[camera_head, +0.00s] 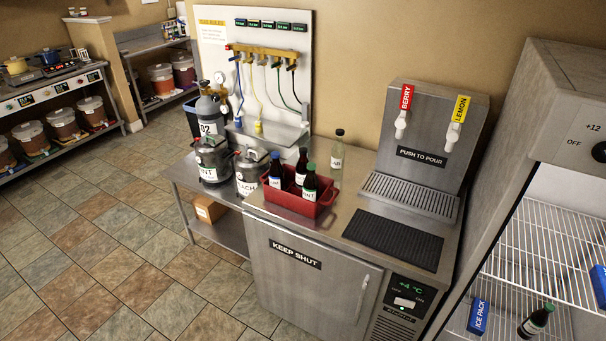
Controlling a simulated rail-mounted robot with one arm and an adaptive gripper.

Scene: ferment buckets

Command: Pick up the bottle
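Several bottles show in the head view. A pale, clear bottle with a dark cap (337,155) stands upright and alone on the steel counter (345,205), behind the red crate. Three dark bottles stand in the red crate (300,205): one with a blue cap (276,168), one with a dark cap (301,168) and one with a green cap (310,183). Their lower parts are hidden by the crate wall. Another dark, green-capped bottle (535,321) is on the lower wire shelf of the open fridge at right. My gripper is not in this view.
A two-tap dispenser (425,140) and a black drip mat (394,239) take up the counter's right side. Metal kegs (211,160) stand left of the crate. The fridge (570,110) has wire shelves with blue ice packs (478,316). The tiled floor at left is clear.

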